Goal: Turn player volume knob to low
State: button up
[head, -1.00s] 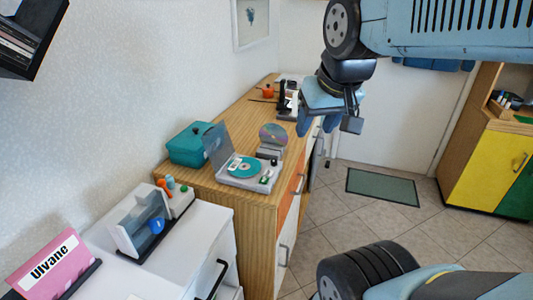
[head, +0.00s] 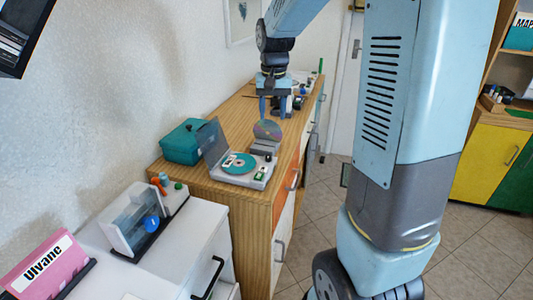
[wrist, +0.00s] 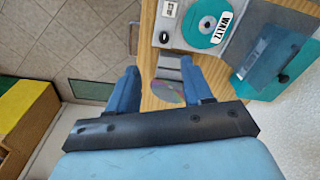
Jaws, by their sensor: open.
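The disc player (head: 238,176) sits on the wooden counter with its lid (head: 213,141) raised and a teal disc (head: 239,163) inside. In the wrist view the player (wrist: 181,38) is at the top, and its disc is labelled WALTZ. A small dark knob-like part (wrist: 164,37) shows on the player's edge; its setting cannot be read. My gripper (head: 274,107) points down over the counter, beyond the player in the head view. Its two blue fingers (wrist: 159,88) are apart with nothing held, and the player is clear of them.
A stand with a shiny disc (head: 267,131) is just behind the player, close to my fingers in view. A teal box (head: 184,142) stands left of the player. A white cabinet with a clear-fronted holder (head: 130,216) is nearer. Tiled floor lies right of the counter.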

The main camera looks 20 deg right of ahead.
aim_at(268, 155)
jog(key=shift+g, duration=0.4)
jog(key=w+f, duration=0.1)
jog(key=f, duration=0.4)
jog(key=w+f, duration=0.1)
jog(key=f, duration=0.5)
jog(key=w+f, duration=0.1)
jog(key=f, duration=0.5)
jog(key=shift+w+f, duration=0.25)
jog(key=shift+c, duration=0.4)
grip_shut()
